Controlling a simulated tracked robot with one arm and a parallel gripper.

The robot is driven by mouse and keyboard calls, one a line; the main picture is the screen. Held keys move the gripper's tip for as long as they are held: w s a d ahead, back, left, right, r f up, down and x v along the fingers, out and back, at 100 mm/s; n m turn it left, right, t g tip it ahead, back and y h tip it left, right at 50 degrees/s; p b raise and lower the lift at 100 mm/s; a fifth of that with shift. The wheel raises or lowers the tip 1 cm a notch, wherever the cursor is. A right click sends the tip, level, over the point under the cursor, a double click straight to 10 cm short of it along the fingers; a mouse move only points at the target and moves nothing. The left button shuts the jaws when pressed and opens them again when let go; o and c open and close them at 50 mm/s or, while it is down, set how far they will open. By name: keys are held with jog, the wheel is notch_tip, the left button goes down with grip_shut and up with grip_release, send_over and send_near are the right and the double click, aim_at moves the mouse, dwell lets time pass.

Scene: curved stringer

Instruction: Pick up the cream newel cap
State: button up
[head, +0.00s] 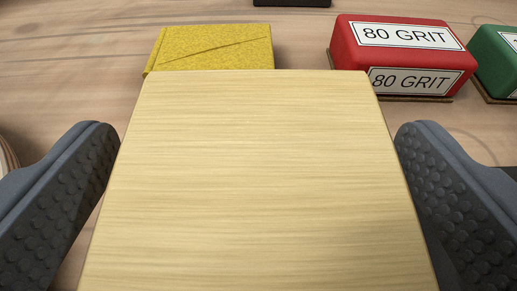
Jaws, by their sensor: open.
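The cream newel cap (255,180) is a large, pale block with fine wood grain and a flat top. It fills the lower middle of the head view, and its near end is cut off by the frame's bottom edge. My gripper (258,132) is open, with one dark grey, studded finger on each side of the cap. A wedge of the wooden surface shows between the left finger and the cap. The right finger appears very close to the cap's right edge; I cannot tell whether it touches. The cap's sides and underside are hidden.
A yellow, rough-textured block (215,48) lies just beyond the cap at the left. A red block labelled 80 GRIT (345,42) stands at the back right, with a green block (495,55) beside it. A dark object (292,2) is at the top edge.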

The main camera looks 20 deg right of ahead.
jog(key=shift+w+d+f, duration=0.1)
jog(key=shift+w, duration=0.05)
jog(key=c, duration=1.2)
jog(key=shift+o, duration=0.2)
